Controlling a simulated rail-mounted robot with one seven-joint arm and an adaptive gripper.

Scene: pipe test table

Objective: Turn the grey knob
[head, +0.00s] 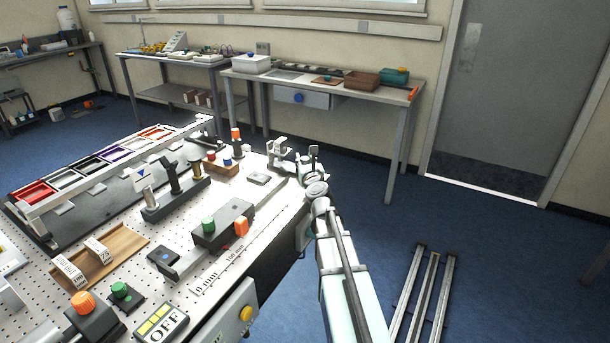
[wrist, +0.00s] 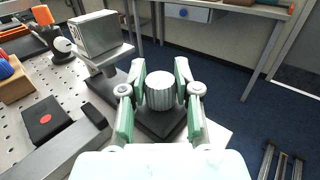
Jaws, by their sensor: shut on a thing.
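The grey knob (wrist: 161,95) is a ribbed, light grey cylinder standing on a dark base plate (wrist: 158,124) in the middle of the wrist view. My gripper (wrist: 161,80) has one green-padded finger on each side of the knob and is shut on it. In the head view my gripper (head: 308,168) is at the far right corner of the pegboard table. The knob is hard to make out there among the fingers.
A grey block on a stand (wrist: 97,36) is close left of my gripper. A dark box with a red dot (wrist: 46,118) lies further left. An orange-handled fixture (head: 236,142) stands nearby. Open floor (head: 400,225) lies to the right of the table.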

